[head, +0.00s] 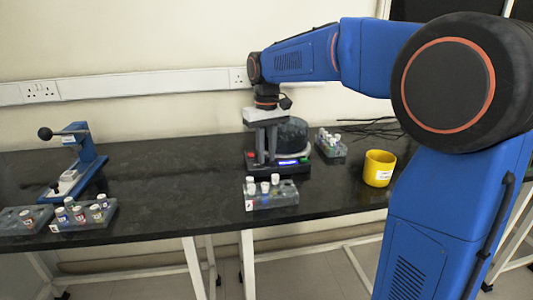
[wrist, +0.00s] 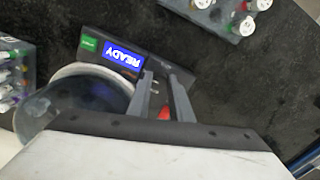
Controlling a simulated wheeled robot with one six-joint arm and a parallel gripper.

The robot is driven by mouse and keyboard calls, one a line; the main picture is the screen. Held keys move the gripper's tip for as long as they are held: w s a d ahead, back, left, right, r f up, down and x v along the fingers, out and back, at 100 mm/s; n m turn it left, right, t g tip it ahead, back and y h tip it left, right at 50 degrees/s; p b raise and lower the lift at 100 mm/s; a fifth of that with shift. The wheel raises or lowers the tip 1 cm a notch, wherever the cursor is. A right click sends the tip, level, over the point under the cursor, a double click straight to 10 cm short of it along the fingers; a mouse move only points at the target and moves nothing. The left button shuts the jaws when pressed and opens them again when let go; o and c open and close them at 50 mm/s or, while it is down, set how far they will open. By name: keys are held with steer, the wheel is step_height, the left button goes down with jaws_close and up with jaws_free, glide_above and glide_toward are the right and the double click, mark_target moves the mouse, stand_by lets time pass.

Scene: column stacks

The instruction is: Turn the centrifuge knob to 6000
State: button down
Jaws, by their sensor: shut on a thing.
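The centrifuge (head: 294,133) stands on the black bench, with a dark rounded lid and a low front panel. In the wrist view its blue display (wrist: 122,57) reads READY, upside down, beside a green button (wrist: 88,44). A red part (wrist: 164,113) shows near my fingers. My gripper (head: 266,162) points down at the panel, left of the display in the head view. Its two fingers also show in the wrist view (wrist: 158,76), shut on the knob, which they mostly hide. I cannot read the knob's setting.
A tube rack (head: 283,199) stands just in front of the centrifuge, and another rack (head: 330,150) to its right. A yellow cup (head: 379,168) is farther right. A blue press-like device (head: 82,165) and racks (head: 85,219) are at left. The bench between is clear.

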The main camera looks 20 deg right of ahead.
mark_target(266, 157)
steer(key=shift+r+m, duration=0.1)
steer(key=shift+m, duration=0.2)
steer(key=c, duration=1.6)
jaws_free()
step_height(266, 157, up, 17)
steer(key=shift+r, duration=0.15)
